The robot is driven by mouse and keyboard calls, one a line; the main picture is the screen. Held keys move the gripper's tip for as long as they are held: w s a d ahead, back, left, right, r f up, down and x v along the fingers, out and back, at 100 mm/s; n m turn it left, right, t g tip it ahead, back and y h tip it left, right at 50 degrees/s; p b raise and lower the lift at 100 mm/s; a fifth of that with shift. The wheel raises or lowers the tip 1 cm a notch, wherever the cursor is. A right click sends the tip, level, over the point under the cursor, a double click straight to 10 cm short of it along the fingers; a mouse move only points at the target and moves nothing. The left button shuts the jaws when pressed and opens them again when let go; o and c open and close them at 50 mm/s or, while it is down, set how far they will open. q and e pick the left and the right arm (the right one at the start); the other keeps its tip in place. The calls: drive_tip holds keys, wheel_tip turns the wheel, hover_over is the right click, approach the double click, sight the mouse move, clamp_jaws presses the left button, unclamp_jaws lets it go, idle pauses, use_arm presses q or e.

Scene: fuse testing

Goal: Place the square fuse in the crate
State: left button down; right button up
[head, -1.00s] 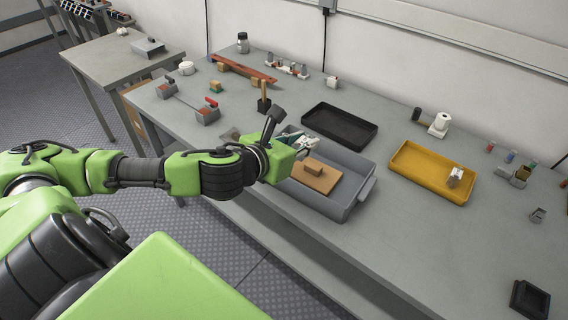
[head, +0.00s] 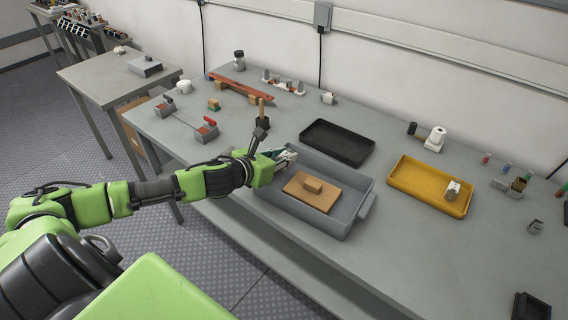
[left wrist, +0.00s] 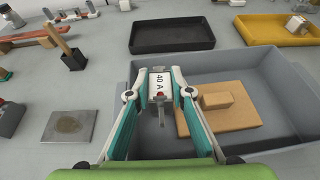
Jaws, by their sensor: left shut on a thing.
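My left gripper (head: 287,157) is shut on the square fuse, a white block marked "40 A" (left wrist: 160,86), seen between the two fingertips in the left wrist view. In the head view the fuse is small and hard to tell from the fingertips. The grey crate (head: 358,202) stands on the workbench and holds a brown wooden board with a small block on top (head: 312,187). The gripper is at the crate's left end. In the left wrist view the fuse appears over the crate's left part, left of the board; its height is unclear. My right gripper is not in view.
A black tray (head: 337,143) lies behind the crate, and a yellow tray (head: 430,186) holding a small white part lies to its right. A wooden-handled tool in a dark holder (head: 262,122) stands close behind the gripper. A flat metal plate (left wrist: 69,125) lies left of the crate.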

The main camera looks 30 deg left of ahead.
use_arm(q)
drive_tip(key=shift+w+a+f, duration=0.15)
drive_tip(key=shift+f, duration=1.7)
drive_tip(key=shift+a+f, duration=0.1)
drive_tip(key=shift+f, duration=0.55)
drive_tip(key=c, duration=2.1)
unclamp_jaws()
drive_tip(key=shift+r, duration=0.3)
drive_tip(key=v, duration=1.2)
drive_tip(key=shift+r+p, duration=0.3)
drive_tip(key=shift+p, duration=0.1)
